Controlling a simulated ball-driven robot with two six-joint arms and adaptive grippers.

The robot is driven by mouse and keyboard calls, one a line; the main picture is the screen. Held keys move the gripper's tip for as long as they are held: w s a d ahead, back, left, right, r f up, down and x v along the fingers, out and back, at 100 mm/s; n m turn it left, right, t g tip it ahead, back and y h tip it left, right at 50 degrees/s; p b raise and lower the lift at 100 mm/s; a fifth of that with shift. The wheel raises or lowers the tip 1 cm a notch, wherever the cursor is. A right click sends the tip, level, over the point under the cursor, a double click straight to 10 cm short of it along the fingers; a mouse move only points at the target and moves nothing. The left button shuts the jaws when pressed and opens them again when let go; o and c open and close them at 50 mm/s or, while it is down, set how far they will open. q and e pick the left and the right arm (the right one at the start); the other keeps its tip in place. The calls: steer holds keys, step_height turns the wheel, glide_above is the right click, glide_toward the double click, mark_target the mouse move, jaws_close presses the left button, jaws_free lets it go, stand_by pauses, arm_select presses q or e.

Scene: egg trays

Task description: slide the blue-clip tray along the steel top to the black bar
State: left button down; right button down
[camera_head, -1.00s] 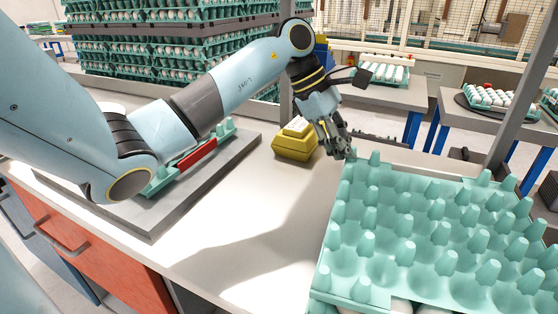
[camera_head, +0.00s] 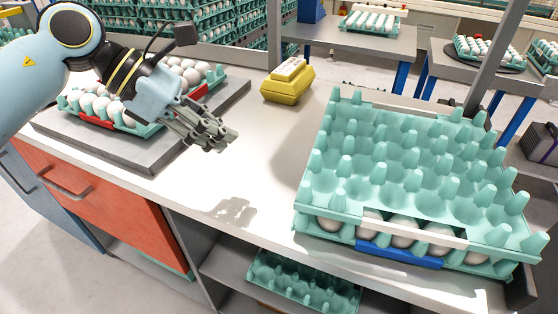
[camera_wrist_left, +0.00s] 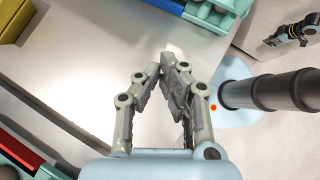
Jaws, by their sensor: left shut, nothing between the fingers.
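The blue-clip tray is the green egg tray at the right of the head view, its blue clip (camera_head: 398,254) on the near side. White eggs show along that side, under an empty green tray (camera_head: 352,115). In the left wrist view the blue clip (camera_wrist_left: 166,5) is at the top edge. My left gripper (camera_head: 228,141) is shut and empty above the pale top (camera_head: 245,185), left of the tray and apart from it. My right gripper (camera_wrist_left: 270,41) shows small in the left wrist view; its jaws are unclear. I cannot surely pick out the black bar.
A yellow box (camera_head: 287,83) stands at the back of the top. A red-clipped egg tray (camera_head: 150,130) sits on a grey plate (camera_head: 185,150) at the left, close to my left arm. The top is clear between gripper and tray.

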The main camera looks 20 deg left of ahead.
arm_select(q)
steer(key=x, duration=0.9)
steer(key=shift+w+d, duration=0.1)
steer(key=shift+d, duration=0.2)
steer(key=d, duration=0.1)
steer(key=w+d+p, duration=0.1)
steer(key=d, duration=0.1)
steer(key=shift+w+f, duration=0.15)
steer(key=shift+w, duration=0.1)
steer(key=shift+w+d, duration=0.2)
steer(key=shift+d, duration=0.05)
